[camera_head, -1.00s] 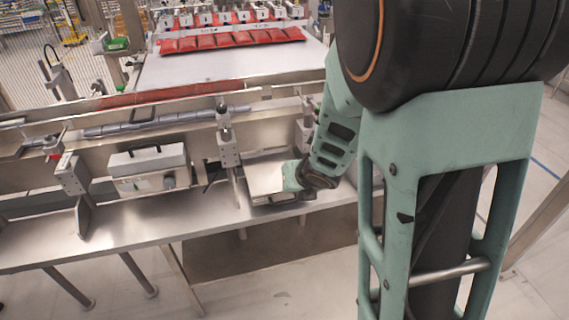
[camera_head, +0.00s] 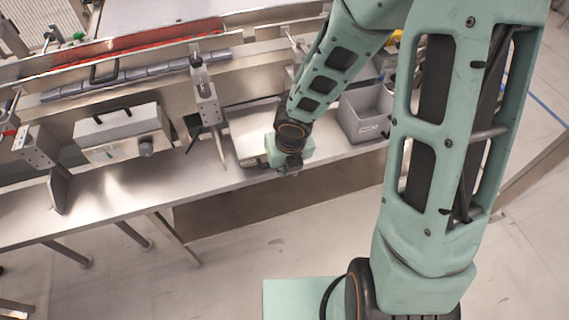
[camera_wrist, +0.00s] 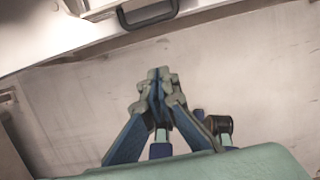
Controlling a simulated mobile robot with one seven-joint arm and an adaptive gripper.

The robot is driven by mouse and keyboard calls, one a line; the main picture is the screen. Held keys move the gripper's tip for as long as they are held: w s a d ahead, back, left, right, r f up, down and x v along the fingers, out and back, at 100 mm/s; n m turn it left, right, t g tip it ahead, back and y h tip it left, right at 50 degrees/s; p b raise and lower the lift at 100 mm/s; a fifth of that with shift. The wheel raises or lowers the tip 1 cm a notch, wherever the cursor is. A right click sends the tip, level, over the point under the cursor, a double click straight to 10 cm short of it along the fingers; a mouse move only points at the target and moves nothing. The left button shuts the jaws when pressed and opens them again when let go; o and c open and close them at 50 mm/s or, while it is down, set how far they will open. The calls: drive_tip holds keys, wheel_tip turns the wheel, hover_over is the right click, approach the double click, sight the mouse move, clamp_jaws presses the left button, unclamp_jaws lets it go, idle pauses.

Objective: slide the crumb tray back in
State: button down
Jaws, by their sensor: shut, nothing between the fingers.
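A pale, shallow metal tray (camera_head: 254,128), seemingly the crumb tray, lies on the steel bench beside a metal post, partly hidden by my arm. My gripper (camera_head: 282,156) is low at its front right edge; its fingertips are hard to make out there. In the wrist view my gripper's fingers (camera_wrist: 160,76) are closed together with nothing between them. They point toward a black bar handle (camera_wrist: 147,14) on a pale panel, with a visible gap between.
A white box with a black handle (camera_head: 122,130) stands on the bench to the left. A grey bin (camera_head: 364,113) stands to the right, close to my arm. Metal posts and brackets rise along the bench (camera_head: 120,203). The floor in front is mostly clear.

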drive_tip(key=d+b+x, duration=0.1)
drive_tip(key=b+x, duration=0.5)
drive_tip(key=x, duration=0.4)
drive_tip(key=shift+w+a+r+p, duration=0.3)
drive_tip(key=shift+w+p, duration=0.05)
drive_tip(key=shift+w, duration=0.25)
drive_tip(key=shift+w+a+r+p, duration=0.3)
drive_tip(key=shift+w+a+p, duration=0.05)
drive_tip(key=shift+w, duration=0.25)
drive_tip(key=shift+w+a+r+p, duration=0.3)
drive_tip(key=shift+w+p, duration=0.05)
drive_tip(key=shift+w, duration=0.25)
